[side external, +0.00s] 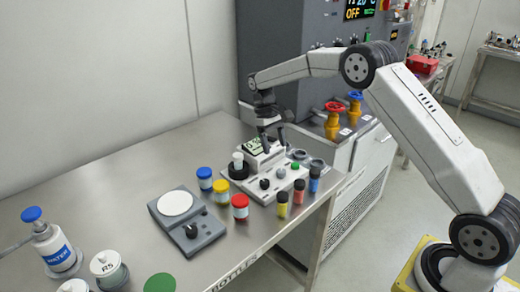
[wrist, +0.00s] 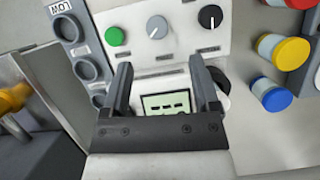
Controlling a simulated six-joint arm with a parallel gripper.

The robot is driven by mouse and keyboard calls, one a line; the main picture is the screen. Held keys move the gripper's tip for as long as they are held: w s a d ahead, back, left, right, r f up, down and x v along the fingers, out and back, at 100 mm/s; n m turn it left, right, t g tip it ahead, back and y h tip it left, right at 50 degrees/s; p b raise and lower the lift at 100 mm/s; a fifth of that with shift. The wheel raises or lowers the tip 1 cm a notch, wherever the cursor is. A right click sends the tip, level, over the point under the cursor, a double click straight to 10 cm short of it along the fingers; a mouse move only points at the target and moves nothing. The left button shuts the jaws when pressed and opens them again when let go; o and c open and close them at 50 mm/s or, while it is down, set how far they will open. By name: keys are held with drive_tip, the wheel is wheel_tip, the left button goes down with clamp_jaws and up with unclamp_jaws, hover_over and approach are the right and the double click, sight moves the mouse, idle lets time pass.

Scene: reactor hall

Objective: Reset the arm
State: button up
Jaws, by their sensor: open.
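My gripper (side external: 273,143) is open and empty above the back part of a white control device on the steel table. The device's panel (wrist: 177,30) has a green button (wrist: 115,37), a grey knob (wrist: 157,27) and a black knob (wrist: 210,17). Its small display (wrist: 166,104) shows between my gripper's fingers (wrist: 163,85) in the wrist view. My arm reaches over from the right, bent at the elbow. I cannot tell exactly how high the fingertips are above the device.
Blue, yellow and red capped jars (side external: 221,193) stand left of the device. Small yellow, red and blue vials (side external: 299,192) stand at its front right. A grey scale (side external: 186,220) and a water bottle (side external: 52,243) are farther left. Yellow valves (side external: 334,121) stand behind on the right.

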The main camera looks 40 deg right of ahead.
drive_tip(key=s+a+t, duration=0.3)
drive_tip(key=s+a, duration=0.1)
drive_tip(key=s, duration=0.8)
drive_tip(key=s+a+n+t, duration=0.1)
drive_tip(key=s+a+t, duration=0.2)
drive_tip(key=s, duration=0.8)
drive_tip(key=shift+s+a+f+t, duration=0.3)
drive_tip(key=shift+s+a+t, duration=0.1)
drive_tip(key=shift+a, duration=0.1)
